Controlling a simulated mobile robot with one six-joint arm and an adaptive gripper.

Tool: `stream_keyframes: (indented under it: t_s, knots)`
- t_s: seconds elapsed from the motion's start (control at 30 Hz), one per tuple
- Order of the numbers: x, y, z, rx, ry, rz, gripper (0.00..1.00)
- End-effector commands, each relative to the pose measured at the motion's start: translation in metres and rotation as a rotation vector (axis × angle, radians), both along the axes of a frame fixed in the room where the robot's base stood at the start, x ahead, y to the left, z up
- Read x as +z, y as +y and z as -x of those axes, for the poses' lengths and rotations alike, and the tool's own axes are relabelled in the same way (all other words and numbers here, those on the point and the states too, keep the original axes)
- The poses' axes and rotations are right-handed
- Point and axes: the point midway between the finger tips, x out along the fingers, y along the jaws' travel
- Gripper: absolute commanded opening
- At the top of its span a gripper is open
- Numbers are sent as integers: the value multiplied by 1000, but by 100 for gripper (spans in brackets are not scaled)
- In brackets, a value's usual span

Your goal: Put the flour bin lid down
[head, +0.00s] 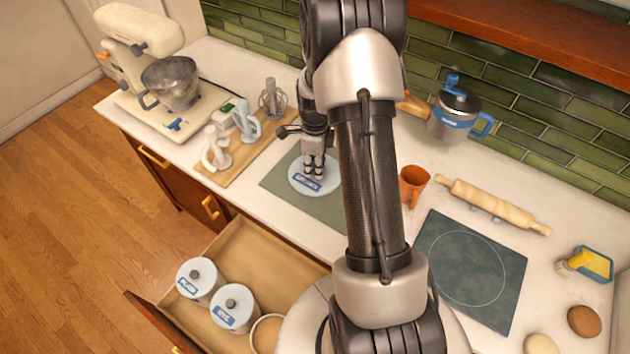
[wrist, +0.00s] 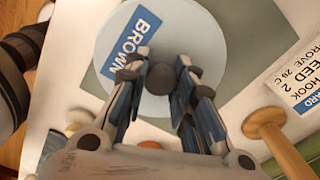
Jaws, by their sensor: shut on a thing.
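The flour bin lid (head: 332,178) is a pale blue disc with a blue "BROWN" label and a dark knob. It lies flat on or just above the grey-green mat (head: 275,182); I cannot tell if it touches. My gripper (head: 313,172) points down at it, shut on the knob. In the wrist view the lid (wrist: 205,50) fills the upper middle, with my gripper's fingers (wrist: 162,75) either side of the knob. An open bin (head: 266,334) without a lid stands in the drawer, partly hidden by my body.
Lidded bins, plain (head: 200,281) and rye (head: 234,308), stand in the open drawer (head: 240,250). Left of the mat is a wooden board (head: 235,160) with mixer attachments.

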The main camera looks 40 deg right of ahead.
Motion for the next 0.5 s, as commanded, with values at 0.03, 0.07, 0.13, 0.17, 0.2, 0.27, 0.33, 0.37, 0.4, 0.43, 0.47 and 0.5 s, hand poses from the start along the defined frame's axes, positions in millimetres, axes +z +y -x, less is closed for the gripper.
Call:
stream_keyframes:
  t_s: [0.03,0.07,0.13,0.17,0.2,0.27,0.33,0.37,0.4,0.43,0.47,0.5]
  knots:
    - [-11,0,0,0,2,-1,0]
    - [-15,0,0,1,1,-1,0]
    - [-21,0,0,1,0,0,0]
    - [-23,0,0,1,-1,1,0]
    - [-25,0,-1,1,-1,1,0]
    - [-28,0,-1,1,-1,1,0]
    - [-35,0,0,1,0,0,0]
    - [-39,0,0,1,1,-1,0]
    - [-46,0,0,1,2,-1,0]
    - [-51,0,0,1,2,-1,0]
    - [-56,0,0,1,1,0,0]
    - [-62,0,0,1,2,-1,0]
